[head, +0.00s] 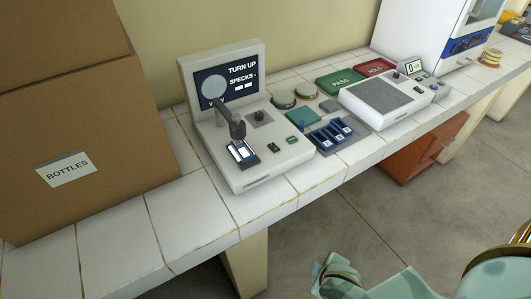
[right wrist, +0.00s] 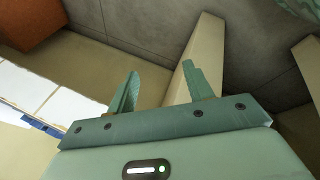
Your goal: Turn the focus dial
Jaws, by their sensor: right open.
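The focus dial appears to be the small dark knob (head: 260,116) on top of the white viewer device (head: 262,172) on the tiled bench. The device's upright screen (head: 230,84) reads "TURN UP" and "SPECKS -" beside a grey disc. A dark arm on the device stands over a small stage (head: 243,153) holding a bright slide. My right gripper (right wrist: 160,85) is open and empty in the right wrist view, over the floor beside the bench, away from the device. The dial is not seen in that view. My left gripper is not in view.
A cardboard box (head: 60,110) labelled "BOTTLES" stands left of the device. To its right are a blue rack (head: 331,136), round lidded dishes, a green "PASS" pad (head: 340,82), a red pad (head: 374,67) and a white instrument (head: 388,97). The front left tiles are clear.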

